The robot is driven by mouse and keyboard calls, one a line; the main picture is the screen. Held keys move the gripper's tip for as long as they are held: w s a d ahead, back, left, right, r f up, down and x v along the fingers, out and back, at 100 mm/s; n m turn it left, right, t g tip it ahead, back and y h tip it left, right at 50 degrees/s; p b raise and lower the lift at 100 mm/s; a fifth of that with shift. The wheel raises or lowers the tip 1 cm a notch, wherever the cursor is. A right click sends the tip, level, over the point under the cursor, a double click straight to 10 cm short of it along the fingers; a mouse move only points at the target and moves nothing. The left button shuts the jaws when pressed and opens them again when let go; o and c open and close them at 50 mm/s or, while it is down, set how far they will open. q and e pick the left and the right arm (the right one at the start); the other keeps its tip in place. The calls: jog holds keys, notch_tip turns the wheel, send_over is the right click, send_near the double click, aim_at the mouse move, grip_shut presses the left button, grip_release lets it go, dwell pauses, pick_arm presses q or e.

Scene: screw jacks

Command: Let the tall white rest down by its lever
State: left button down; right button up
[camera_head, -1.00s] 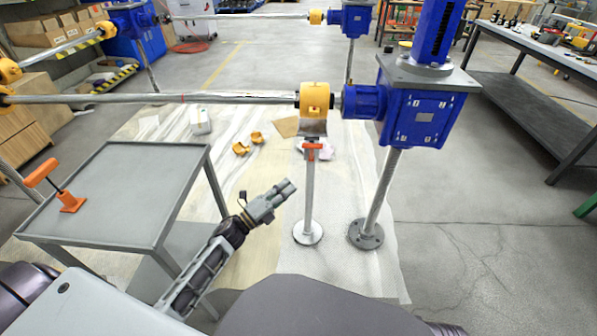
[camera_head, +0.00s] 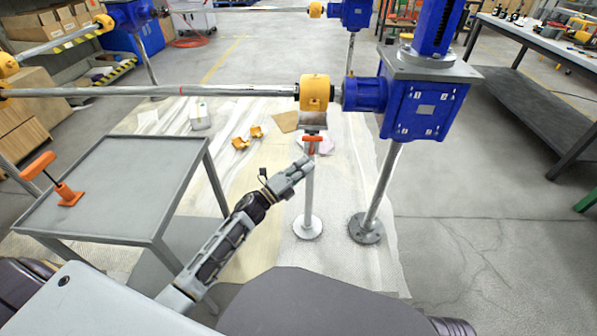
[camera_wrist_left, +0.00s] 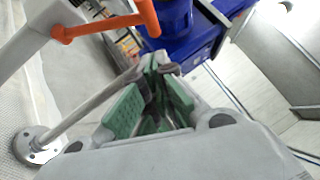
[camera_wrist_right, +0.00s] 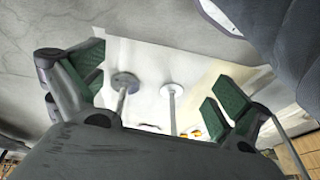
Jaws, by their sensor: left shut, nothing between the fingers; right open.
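The tall white rest (camera_head: 309,190) stands upright on a round white base, its grey saddle (camera_head: 313,121) right under the yellow coupling (camera_head: 316,92) on the shaft. I cannot tell if they touch. Its orange lever (camera_head: 312,138) sits just below the saddle; it also shows in the left wrist view (camera_wrist_left: 112,24). My left gripper (camera_head: 305,162) is shut and empty, just below the lever and beside the post in the picture, apart from the lever. My right gripper (camera_wrist_right: 155,77) is open and empty; it is outside the head view.
A blue gearbox (camera_head: 424,100) on a grey post stands right of the rest. A grey table (camera_head: 130,180) with an orange-handled tool (camera_head: 66,192) is at left. The long shaft (camera_head: 180,90) crosses behind. Yellow pieces (camera_head: 248,138) lie on the floor sheet.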

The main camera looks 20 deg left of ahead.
aim_at(314, 139)
pick_arm(q)
jog(key=w, duration=0.1)
jog(key=w+r, duration=0.1)
jog(key=w, duration=0.1)
jog(key=w+r, duration=0.1)
jog(key=w, duration=0.1)
jog(key=shift+a+b, duration=0.1)
jog(key=shift+b, duration=0.3)
pick_arm(e)
jog(key=shift+w+a+r, duration=0.1)
jog(key=shift+r, duration=0.6)
pick_arm(q)
jog(key=shift+w+r+p, duration=0.1)
jog(key=shift+p, duration=0.2)
jog(key=shift+w+a+r+n+y+p, duration=0.1)
jog(key=shift+w+r+n+y+p, duration=0.3)
jog(key=shift+p, duration=0.7)
jog(key=shift+w+a+r+g+p, duration=0.1)
jog(key=shift+w+r+g+p, duration=0.2)
jog(key=shift+p, duration=0.75)
jog(key=shift+w+a+r+n+p, duration=0.15)
jog(key=shift+n+p, duration=0.25)
jog(key=shift+p, duration=0.4)
pick_arm(e)
notch_tip(314, 139, down, 9)
jog(key=s+d+g, duration=0.1)
jog(key=shift+s+d+h, duration=0.2)
jog(key=shift+d+h, duration=0.2)
